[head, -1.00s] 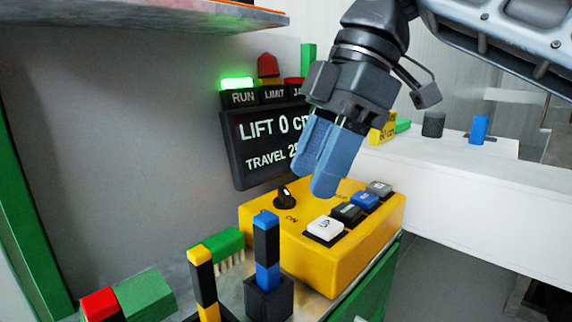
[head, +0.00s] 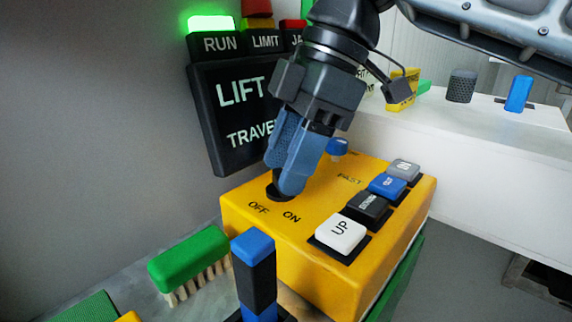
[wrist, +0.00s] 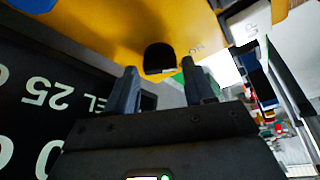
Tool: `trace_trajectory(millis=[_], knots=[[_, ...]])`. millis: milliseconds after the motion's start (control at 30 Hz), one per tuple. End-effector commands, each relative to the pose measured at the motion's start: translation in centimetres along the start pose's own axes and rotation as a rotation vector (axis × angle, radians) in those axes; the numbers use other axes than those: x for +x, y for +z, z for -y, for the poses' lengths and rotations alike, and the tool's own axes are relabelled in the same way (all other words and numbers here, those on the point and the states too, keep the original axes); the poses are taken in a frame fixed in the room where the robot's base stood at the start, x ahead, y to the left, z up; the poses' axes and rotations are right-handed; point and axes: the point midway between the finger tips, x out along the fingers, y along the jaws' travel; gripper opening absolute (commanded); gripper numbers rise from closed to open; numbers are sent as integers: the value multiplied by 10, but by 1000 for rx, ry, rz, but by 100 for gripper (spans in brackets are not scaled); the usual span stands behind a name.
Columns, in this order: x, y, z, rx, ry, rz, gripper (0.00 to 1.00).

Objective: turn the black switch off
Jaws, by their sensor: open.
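The black switch (head: 274,190) is a round knob on top of the yellow control box (head: 262,247), beside the printed words OFF and ON. In the head view my gripper (head: 286,186) is down at the switch and its blue fingers hide most of it. In the wrist view the switch (wrist: 159,58) lies ahead, between and just beyond the two fingertips of my gripper (wrist: 158,76). The fingers are apart with nothing held between them. The head view does not show whether a finger touches the switch.
A white UP button (head: 341,232), a black button (head: 367,208), a blue one (head: 388,186) and a grey one (head: 404,169) line the box's right side. A blue knob (head: 337,147) sits behind. The display (head: 219,125) stands close behind my gripper. A green brush (head: 188,258) lies in front.

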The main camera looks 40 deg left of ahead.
Motion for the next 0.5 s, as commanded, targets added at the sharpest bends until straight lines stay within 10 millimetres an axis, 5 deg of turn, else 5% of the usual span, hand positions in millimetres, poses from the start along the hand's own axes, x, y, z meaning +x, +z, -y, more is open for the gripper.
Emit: trace_trajectory(millis=[367, 500], knots=[[8, 0, 0, 0, 0, 0, 53], [8, 0, 0, 0, 0, 0, 41]])
